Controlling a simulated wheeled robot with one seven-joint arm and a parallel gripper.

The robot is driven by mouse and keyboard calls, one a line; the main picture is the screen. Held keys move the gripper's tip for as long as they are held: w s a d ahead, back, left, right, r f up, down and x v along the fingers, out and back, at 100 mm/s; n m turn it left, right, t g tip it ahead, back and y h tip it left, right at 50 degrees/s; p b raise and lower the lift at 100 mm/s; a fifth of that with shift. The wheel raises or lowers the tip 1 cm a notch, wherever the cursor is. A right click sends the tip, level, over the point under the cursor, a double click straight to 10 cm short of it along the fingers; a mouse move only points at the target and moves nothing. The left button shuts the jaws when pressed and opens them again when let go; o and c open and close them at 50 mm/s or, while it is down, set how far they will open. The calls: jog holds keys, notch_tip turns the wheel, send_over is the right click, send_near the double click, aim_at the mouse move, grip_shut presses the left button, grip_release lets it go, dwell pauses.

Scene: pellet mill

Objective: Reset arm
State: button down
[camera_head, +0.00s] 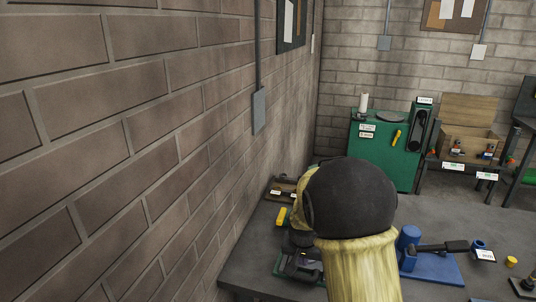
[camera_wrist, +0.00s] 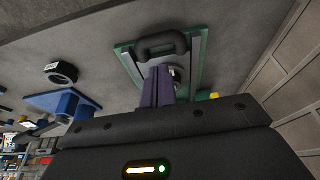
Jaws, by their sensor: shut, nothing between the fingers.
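My gripper (camera_wrist: 160,87) shows in the wrist view with its two dark purple fingers pressed together and nothing held. The fingertips overlap a green-framed fixture (camera_wrist: 197,60) with a black handle (camera_wrist: 162,43); I cannot tell whether they touch it. In the head view, my yellow-sleeved arm with its round black joint stands in front of the bench, and it hides the gripper's fingers. Part of the dark green fixture (camera_head: 287,272) shows beside the arm.
A grey bench (camera_head: 245,262) runs along the brick wall (camera_head: 130,130) at left. A blue device (camera_head: 430,268) stands right of my arm. A green cabinet (camera_head: 385,165) and wooden box (camera_head: 468,110) stand farther back.

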jog(key=s+d+r+n, duration=0.1)
jog(key=s, duration=0.9)
jog(key=s+d+r+n+g+y, duration=0.1)
jog(key=s+d+r+n, duration=0.1)
jog(key=s, duration=0.9)
jog(key=shift+n, duration=0.3)
jog(key=shift+w+r, duration=0.1)
